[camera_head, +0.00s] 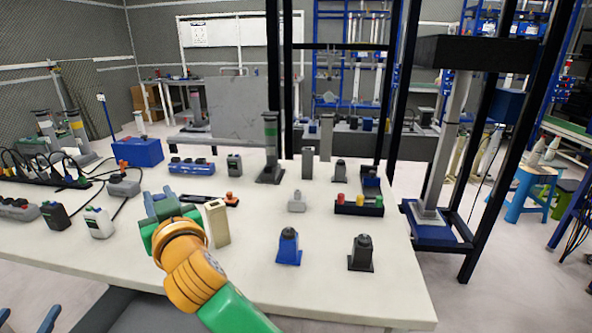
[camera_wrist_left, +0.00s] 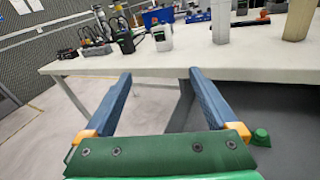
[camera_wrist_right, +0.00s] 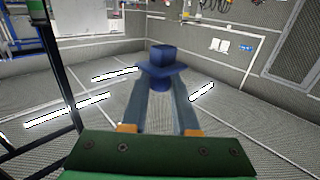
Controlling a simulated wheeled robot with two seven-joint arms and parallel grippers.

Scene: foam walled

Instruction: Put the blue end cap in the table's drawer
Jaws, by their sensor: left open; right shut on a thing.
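The blue end cap (camera_wrist_right: 161,62) shows in the right wrist view, with a square top, a wider flange and a round lower part between my fingers. My right gripper (camera_wrist_right: 160,92) is shut on it. In the head view this gripper (camera_head: 163,205) is raised over the table's front left part, and I cannot make out the cap there. My left gripper (camera_wrist_left: 160,100) is open and empty in front of the table edge; only its blue fingertips show at the head view's lower left corner. The table (camera_head: 330,290) is white. I cannot clearly make out its drawer; dark grey shows below the front edge.
A beige block (camera_head: 217,223) stands beside my right gripper. A blue fixture (camera_head: 288,250) and a black one (camera_head: 361,255) stand near the front. Bare tabletop lies between the front fixtures.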

